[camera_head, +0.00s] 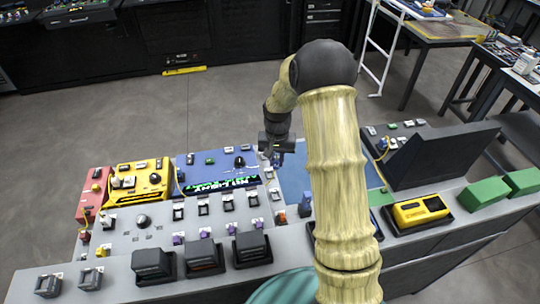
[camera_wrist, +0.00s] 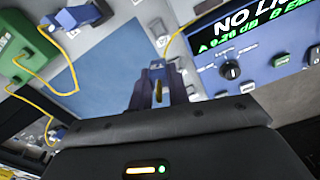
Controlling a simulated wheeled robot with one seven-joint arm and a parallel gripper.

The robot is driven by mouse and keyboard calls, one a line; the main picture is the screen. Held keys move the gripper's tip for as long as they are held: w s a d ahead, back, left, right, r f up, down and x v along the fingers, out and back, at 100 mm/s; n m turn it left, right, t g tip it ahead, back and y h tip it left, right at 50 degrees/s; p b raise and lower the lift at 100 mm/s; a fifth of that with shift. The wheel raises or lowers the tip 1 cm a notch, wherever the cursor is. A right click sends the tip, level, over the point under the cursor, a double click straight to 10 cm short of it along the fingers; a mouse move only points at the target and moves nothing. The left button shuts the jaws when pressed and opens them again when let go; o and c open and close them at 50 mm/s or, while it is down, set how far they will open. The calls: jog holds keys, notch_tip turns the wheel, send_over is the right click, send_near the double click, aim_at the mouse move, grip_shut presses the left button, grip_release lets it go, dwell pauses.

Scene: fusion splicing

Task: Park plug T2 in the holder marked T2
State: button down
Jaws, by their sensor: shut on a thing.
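A thin yellow cable rises just beyond the fingertips in the wrist view. In the head view my gripper (camera_head: 276,155) is above the bench by the right end of the blue meter; the plug cannot be made out there. A row of small dark holders with white tags (camera_head: 203,207) runs along the grey bench below the meter. The tags are too small to read, so I cannot tell which is T2.
The blue meter (camera_head: 216,167) with a lit display also shows in the wrist view (camera_wrist: 232,45). A blue mat (camera_head: 296,180) lies right of my gripper. A green block (camera_wrist: 25,50) with yellow cables is at the wrist view's left. Dark boxes (camera_head: 203,257) line the front.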

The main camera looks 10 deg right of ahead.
jog(key=w+f+n+b, duration=0.3)
jog(key=w+f, duration=0.3)
jog(key=w, duration=0.2)
jog(key=shift+a+f+b, duration=0.2)
jog(key=shift+f+b, duration=0.1)
jog(key=shift+b, duration=0.25)
jog(key=shift+w+f, duration=0.1)
jog(key=shift+f, duration=0.1)
jog(key=shift+f+b, duration=1.3)
jog(key=shift+f, duration=0.25)
jog(key=shift+d+f+b, duration=0.15)
jog(key=shift+f+b, duration=0.6)
jog(key=shift+f, duration=0.2)
jog(key=shift+w+f+b, duration=0.1)
jog(key=shift+f+b, duration=0.2)
jog(key=shift+f, duration=0.2)
jog(key=shift+a, duration=0.25)
jog(key=shift+d, duration=0.1)
